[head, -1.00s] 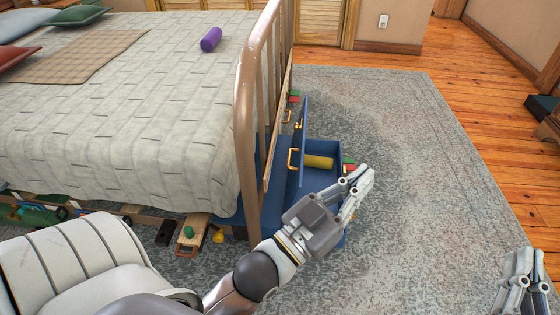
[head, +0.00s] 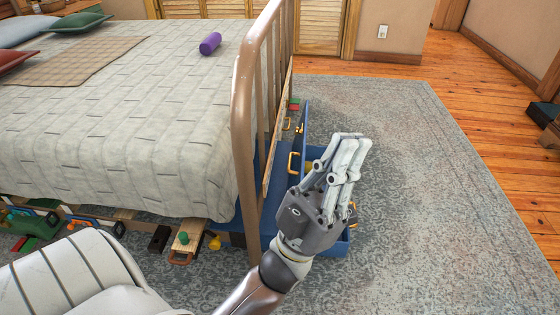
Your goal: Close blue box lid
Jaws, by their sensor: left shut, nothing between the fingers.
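The blue box (head: 342,246) stands on the rug at the foot of the bed, largely hidden behind my left gripper. Its blue lid (head: 303,132) stands raised, roughly upright, on the side toward the bed, with a brass handle (head: 291,163) on it. My left gripper (head: 346,140) is over the box, to the right of the lid, pointing up and away with its fingers together and nothing between them. Whether it touches the lid or box cannot be told. My right gripper is not in view.
The bed's metal footboard (head: 243,110) stands close to the left of the lid. A purple cylinder (head: 210,43) lies on the bed (head: 140,100). Wooden toys, including a green-knobbed block (head: 184,239), lie by the bed's lower edge. The rug (head: 430,200) to the right is clear.

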